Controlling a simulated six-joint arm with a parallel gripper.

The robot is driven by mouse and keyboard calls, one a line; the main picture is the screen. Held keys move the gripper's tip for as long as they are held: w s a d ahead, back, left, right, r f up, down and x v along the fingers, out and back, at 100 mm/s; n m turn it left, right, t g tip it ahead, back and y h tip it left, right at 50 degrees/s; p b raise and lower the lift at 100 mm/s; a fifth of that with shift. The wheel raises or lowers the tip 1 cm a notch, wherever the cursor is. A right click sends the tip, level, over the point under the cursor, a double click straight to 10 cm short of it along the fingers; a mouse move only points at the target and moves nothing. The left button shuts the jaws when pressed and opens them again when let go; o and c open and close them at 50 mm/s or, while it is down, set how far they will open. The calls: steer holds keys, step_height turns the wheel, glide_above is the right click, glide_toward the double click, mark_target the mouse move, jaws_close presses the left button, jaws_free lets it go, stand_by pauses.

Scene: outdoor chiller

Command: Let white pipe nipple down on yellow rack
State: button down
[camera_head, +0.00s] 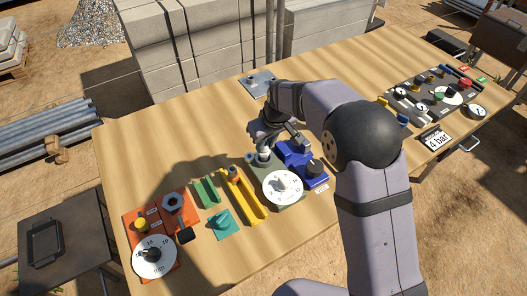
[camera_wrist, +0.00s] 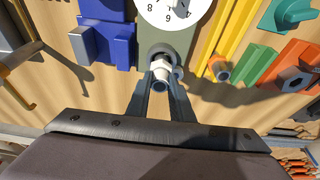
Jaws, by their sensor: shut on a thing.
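The white pipe nipple (camera_wrist: 161,72) is between my gripper's fingertips (camera_wrist: 161,84) in the wrist view, with its open end toward the camera. My gripper (camera_head: 264,146) is shut on it. The nipple is over or at a dark round fitting (camera_wrist: 165,51) on the grey-green dial plate; I cannot tell whether they touch. The yellow rack (camera_head: 247,201) is a long channel on the table, left of the dial plate in the head view.
A blue fixture (camera_wrist: 105,38) stands close beside the dial plate (camera_head: 292,204). A green rack (camera_head: 206,192), a teal block (camera_head: 223,223) and an orange dial board (camera_head: 133,228) lie beyond the yellow rack.

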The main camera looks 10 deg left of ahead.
steer(key=shift+r+p, duration=1.75)
steer(key=shift+r, duration=1.1)
steer(key=c, duration=2.1)
jaws_free()
jaws_close()
